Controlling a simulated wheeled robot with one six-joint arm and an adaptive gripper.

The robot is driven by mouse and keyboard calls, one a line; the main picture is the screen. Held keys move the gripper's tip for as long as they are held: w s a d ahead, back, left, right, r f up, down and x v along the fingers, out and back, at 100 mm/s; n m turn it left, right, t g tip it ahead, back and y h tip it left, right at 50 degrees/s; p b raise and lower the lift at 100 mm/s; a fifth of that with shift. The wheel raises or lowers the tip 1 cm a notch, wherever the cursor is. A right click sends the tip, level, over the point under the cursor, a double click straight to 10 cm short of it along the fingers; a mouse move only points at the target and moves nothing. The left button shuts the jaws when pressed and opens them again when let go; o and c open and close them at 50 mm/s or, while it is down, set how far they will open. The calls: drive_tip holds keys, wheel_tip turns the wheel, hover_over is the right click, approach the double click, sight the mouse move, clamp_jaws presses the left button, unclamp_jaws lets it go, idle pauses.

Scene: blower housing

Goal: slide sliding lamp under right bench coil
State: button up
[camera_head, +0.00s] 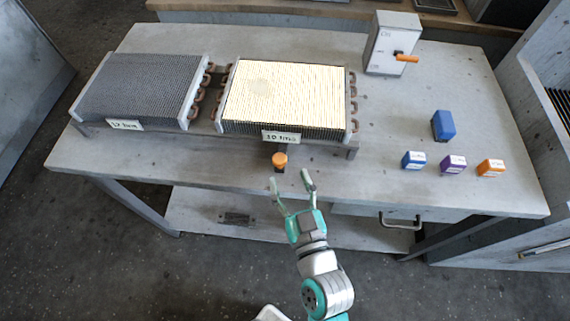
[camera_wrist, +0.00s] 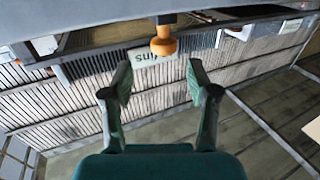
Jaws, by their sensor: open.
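The right bench coil (camera_head: 284,93) is a finned block with copper bends at its sides and a label at its front. Its fins glow bright, with light showing from beneath. The left bench coil (camera_head: 143,87) is dark grey. The sliding lamp's body is hidden; an orange knob (camera_head: 279,160) on a short dark stem sticks out in front of the right coil. The knob also shows in the wrist view (camera_wrist: 163,41), just beyond the fingertips. My gripper (camera_head: 291,181) is open and empty, in front of the knob and apart from it; its two fingers show in the wrist view (camera_wrist: 161,84).
A dark rail (camera_head: 230,144) runs under both coils along the bench (camera_head: 390,165). A grey switch box (camera_head: 391,43) with an orange lever stands at the back right. Blue (camera_head: 443,125), purple (camera_head: 453,165) and orange (camera_head: 490,168) small boxes sit on the right. The bench front is mostly clear.

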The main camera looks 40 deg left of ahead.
drive_tip(key=shift+v, duration=2.75)
drive_tip(key=s+d+f+m+t+h, duration=0.2)
drive_tip(key=d+f+m+h, duration=0.15)
drive_tip(key=d, duration=0.75)
drive_tip(key=s+d+f+m+t+h, duration=0.25)
drive_tip(key=d+h, duration=0.25)
drive_tip(key=d, duration=0.5)
drive_tip(key=s+d+r+m+h, duration=0.1)
drive_tip(key=s+d+m+h, duration=0.3)
drive_tip(key=s+d, duration=0.6)
drive_tip(key=s+h, duration=0.2)
drive_tip(key=s, duration=0.1)
drive_tip(key=shift+m, duration=0.4)
